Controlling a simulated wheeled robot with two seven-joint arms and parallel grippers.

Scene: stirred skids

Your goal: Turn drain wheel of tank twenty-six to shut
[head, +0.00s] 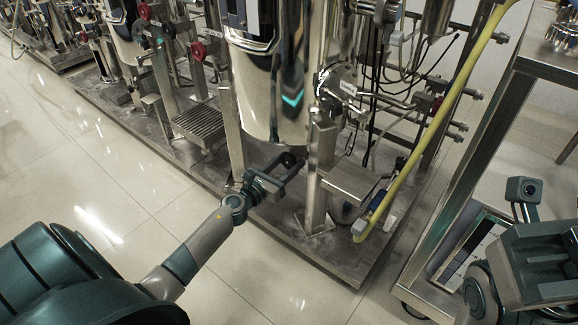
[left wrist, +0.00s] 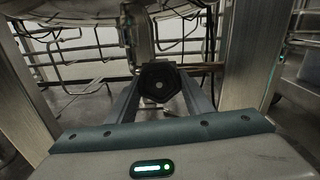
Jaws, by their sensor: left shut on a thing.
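A shiny steel tank (head: 262,95) stands on legs on a skid; I cannot read a number on it. My left gripper (head: 288,168) reaches in low under the tank, between its legs. In the left wrist view, a small black faceted drain wheel (left wrist: 160,84) sits between the two grey fingers, and the left gripper (left wrist: 161,92) is shut on it. In the head view the wheel is a dark bit at the fingertips, mostly hidden. Part of my right arm shows at the lower right; its fingers do not show.
Steel legs (head: 318,180) stand close on both sides of the left gripper. A yellow hose (head: 430,130) runs down at the right. Red handwheels (head: 198,51) and a grated step (head: 200,122) are at the left. A metal table (head: 480,150) stands at the right. The tiled floor in front is clear.

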